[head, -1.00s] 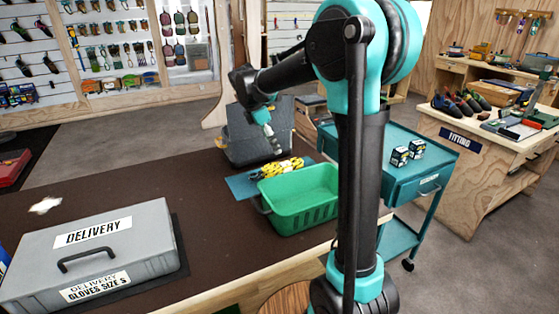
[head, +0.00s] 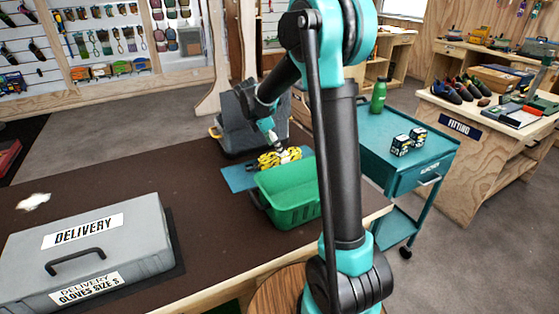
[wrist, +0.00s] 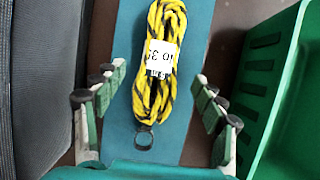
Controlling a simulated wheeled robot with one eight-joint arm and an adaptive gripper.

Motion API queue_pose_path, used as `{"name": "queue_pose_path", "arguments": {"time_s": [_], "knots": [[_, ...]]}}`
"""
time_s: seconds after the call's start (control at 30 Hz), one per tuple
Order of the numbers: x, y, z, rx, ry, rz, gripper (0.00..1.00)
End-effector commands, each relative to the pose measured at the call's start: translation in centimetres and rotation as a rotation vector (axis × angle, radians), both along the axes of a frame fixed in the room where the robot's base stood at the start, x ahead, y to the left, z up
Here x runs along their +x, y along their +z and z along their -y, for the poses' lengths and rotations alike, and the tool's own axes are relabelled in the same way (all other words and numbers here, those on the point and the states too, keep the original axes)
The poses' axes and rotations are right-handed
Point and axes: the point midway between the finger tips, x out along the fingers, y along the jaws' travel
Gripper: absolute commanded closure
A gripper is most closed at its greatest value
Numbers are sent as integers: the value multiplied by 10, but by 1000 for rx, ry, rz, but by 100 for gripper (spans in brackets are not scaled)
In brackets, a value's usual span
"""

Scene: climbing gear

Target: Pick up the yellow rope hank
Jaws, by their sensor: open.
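The yellow rope hank (head: 270,160) has black flecks and lies on a blue-teal mat (head: 236,180) on the brown counter, behind the green basket. In the wrist view the hank (wrist: 150,95) lies lengthwise, with a white label (wrist: 161,60) around its middle and a dark ring (wrist: 144,138) at its near end. My gripper (wrist: 158,90) is open and empty, with one finger on each side of the hank and gaps to both. In the head view my gripper (head: 284,151) is down at the hank and partly covers it.
The green basket (head: 290,205) stands close to the right of my gripper in the wrist view. A dark grey case (head: 240,135) stands close behind the mat. A grey delivery box (head: 88,245) is on the counter at left. A teal cart (head: 400,178) stands at right.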

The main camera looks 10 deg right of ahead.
Motion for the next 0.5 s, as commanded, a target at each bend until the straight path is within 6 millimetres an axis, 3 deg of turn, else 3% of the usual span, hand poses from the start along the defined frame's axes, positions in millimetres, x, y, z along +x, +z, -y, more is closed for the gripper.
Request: {"name": "queue_pose_path", "arguments": {"time_s": [0.17, 0.5], "knots": [[1, -10, 4, 0, -1, 0, 29], [7, -50, 17, 0, -1, 0, 29]]}}
